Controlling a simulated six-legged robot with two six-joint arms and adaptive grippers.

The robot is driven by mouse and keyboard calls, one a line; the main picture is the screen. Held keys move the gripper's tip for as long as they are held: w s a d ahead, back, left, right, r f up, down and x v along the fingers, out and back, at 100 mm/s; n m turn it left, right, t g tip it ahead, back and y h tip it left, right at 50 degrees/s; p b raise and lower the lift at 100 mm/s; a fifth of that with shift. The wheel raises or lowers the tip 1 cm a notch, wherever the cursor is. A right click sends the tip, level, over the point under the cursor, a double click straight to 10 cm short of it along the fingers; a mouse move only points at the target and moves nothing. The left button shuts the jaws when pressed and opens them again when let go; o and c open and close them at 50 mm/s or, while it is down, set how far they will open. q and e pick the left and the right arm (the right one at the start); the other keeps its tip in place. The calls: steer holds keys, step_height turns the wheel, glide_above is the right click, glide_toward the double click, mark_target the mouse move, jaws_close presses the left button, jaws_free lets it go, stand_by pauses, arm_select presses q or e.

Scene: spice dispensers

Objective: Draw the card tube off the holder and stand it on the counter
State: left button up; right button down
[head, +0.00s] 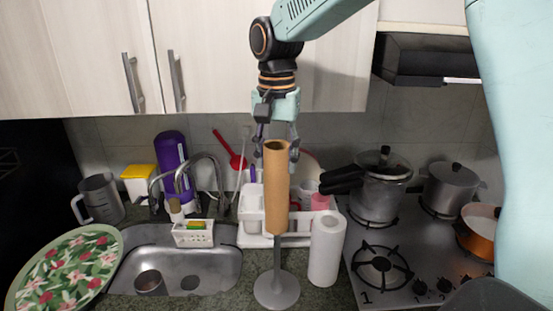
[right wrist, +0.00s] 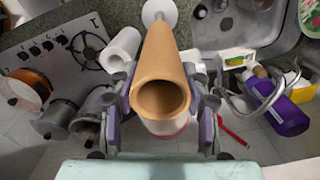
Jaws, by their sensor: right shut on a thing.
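The brown card tube (head: 276,190) is upright in the head view, its open top between the fingers of my right gripper (head: 277,150). In the right wrist view, the right gripper (right wrist: 163,112) is shut on the tube (right wrist: 163,55), with a finger on each side of its open end. The grey holder (head: 277,289) stands on the counter with its round base flat. Its rod shows below the tube's lower end, in line with it. How much rod is inside the tube is hidden. The holder's base also shows in the right wrist view (right wrist: 160,11). My left gripper is not in view.
A white paper roll (head: 327,248) stands on the counter (head: 308,299) just right of the holder. A white rack (head: 253,238) is behind. The sink (head: 215,270) lies left, the stove (head: 385,285) right. Little counter is free around the holder.

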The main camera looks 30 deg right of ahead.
steer(key=shift+r, duration=2.15)
steer(key=shift+r, duration=1.95)
